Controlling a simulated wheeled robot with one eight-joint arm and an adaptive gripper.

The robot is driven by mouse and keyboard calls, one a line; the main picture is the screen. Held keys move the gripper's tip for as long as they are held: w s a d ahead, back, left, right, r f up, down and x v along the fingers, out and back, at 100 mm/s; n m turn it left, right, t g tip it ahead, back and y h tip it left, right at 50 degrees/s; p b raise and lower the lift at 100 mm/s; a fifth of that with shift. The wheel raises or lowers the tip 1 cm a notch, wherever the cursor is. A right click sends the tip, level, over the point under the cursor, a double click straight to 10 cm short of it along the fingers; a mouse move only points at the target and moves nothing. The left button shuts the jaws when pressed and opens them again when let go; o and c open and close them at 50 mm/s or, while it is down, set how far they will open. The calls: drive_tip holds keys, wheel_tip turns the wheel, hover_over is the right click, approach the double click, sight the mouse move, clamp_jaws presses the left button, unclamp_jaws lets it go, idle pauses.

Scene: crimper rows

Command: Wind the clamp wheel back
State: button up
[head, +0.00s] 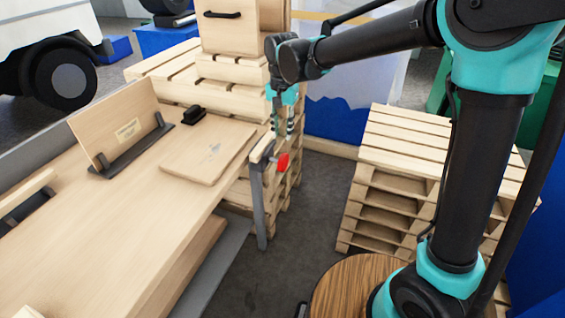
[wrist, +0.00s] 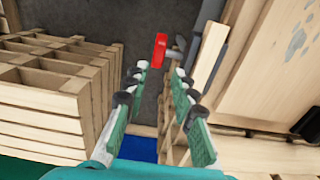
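A small red part (head: 283,162), which looks like the clamp wheel, sits on a grey fitting at the workbench's corner, by the top of a grey leg. In the wrist view the red wheel (wrist: 160,52) shows edge-on, like a bar, with a grey stem to its right. My gripper (head: 283,130) hangs just above it in the head view. In the wrist view my gripper (wrist: 160,74) has its two green-padded fingers apart, with nothing between them. The wheel lies just beyond the fingertips. I cannot tell whether they touch it.
The wooden workbench (head: 120,245) fills the left, with a flat board (head: 207,152), a black object (head: 194,115) and an upright panel (head: 120,125). Stacked pallets stand behind the corner, and another pallet stack (head: 395,175) stands right. Floor between is clear.

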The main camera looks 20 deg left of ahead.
sight(283, 156)
wheel_tip(283, 156, down, 13)
drive_tip(key=shift+f, duration=0.2)
drive_tip(key=shift+c, duration=0.4)
clamp_jaws()
